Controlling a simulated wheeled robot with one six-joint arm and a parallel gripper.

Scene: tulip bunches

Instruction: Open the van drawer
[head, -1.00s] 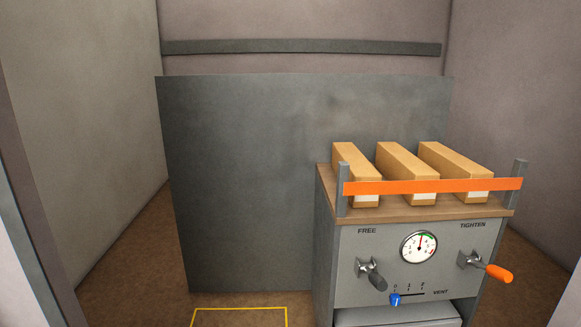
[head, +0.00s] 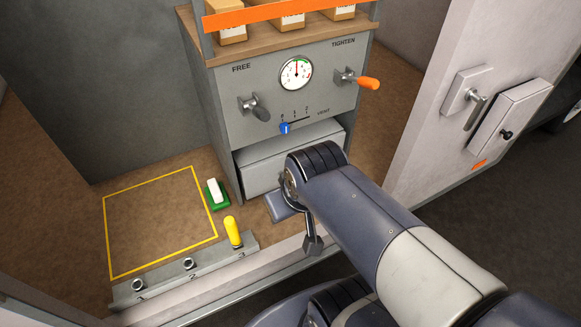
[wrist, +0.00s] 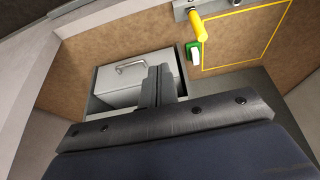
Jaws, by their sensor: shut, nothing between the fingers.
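The grey drawer (head: 262,176) sits at the bottom of the grey cabinet (head: 222,115), below its dial panel. It also shows in the wrist view (wrist: 112,93), with a silver bar handle (wrist: 131,66). My gripper (wrist: 158,68) is shut and empty in the wrist view. Its fingertips appear just right of the handle in the picture, and contact is not visible. In the head view my arm covers the drawer's lower right part, and the handle cannot be made out there.
A yellow peg (head: 233,231) stands in a numbered rail. A green-based white block (head: 216,194) lies beside a yellow floor outline (head: 108,230). An open door (head: 425,125) stands right.

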